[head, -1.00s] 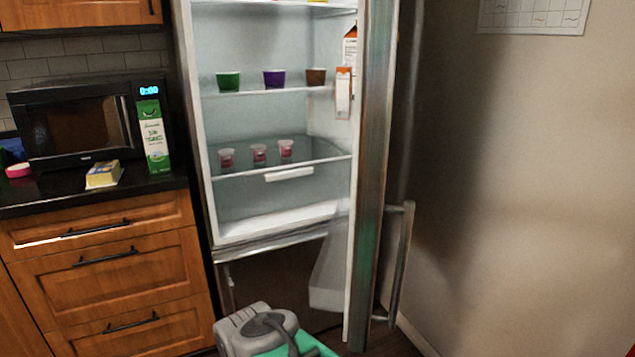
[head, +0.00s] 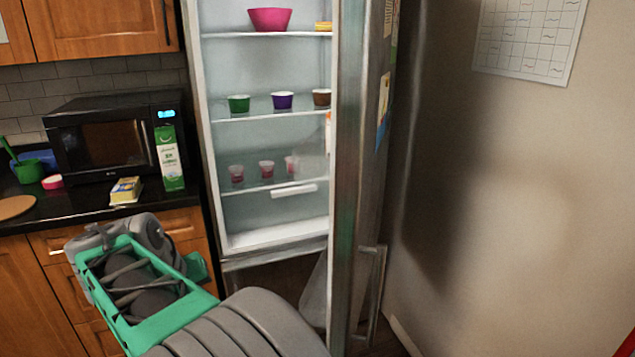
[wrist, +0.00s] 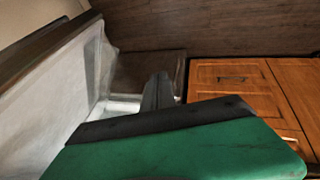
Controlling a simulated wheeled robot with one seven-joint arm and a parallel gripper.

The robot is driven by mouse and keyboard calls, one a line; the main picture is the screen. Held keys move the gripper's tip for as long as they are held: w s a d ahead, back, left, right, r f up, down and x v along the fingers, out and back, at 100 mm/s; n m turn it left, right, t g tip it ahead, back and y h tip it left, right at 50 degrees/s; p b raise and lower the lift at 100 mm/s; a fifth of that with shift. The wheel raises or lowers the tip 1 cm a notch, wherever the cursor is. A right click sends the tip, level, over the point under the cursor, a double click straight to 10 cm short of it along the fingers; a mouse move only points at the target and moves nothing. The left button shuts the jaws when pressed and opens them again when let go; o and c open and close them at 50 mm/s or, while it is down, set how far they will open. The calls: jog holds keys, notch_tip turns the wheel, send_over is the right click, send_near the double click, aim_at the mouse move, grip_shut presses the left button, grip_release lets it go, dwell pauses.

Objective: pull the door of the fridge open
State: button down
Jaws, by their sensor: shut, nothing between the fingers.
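The fridge (head: 265,237) stands in the middle of the head view, with its lit shelves showing. Its door (head: 345,200) stands open and is seen nearly edge-on, with the bar handle (head: 376,295) on its outer right face. In the wrist view the door's pale inner side (wrist: 60,90) is on the left. My gripper (wrist: 157,88) is shut and empty, in front of the fridge opening and apart from the door. In the head view my arm crosses the lower left; the fingertips cannot be made out there.
Wooden drawers (head: 188,228) and a dark counter (head: 75,208) with a microwave (head: 105,138) and a green-white carton (head: 169,160) stand left of the fridge. A wall (head: 500,200) with a calendar (head: 528,38) is close on the door's right.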

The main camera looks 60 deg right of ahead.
jog(key=s+d+r+m+g+p, duration=0.3)
jog(key=s+d+r+m+p, duration=0.2)
jog(key=d+r, duration=0.35)
jog(key=s+d+r+m+g+p, duration=0.2)
jog(key=s+d+r+m+p, duration=0.35)
jog(key=r, duration=0.45)
jog(key=s+d+f+b, duration=0.3)
jog(key=s+d+f, duration=0.4)
jog(key=s, duration=0.1)
jog(key=shift+s+f+n+g, duration=0.3)
jog(key=shift+n+g, duration=0.1)
jog(key=shift+n, duration=0.05)
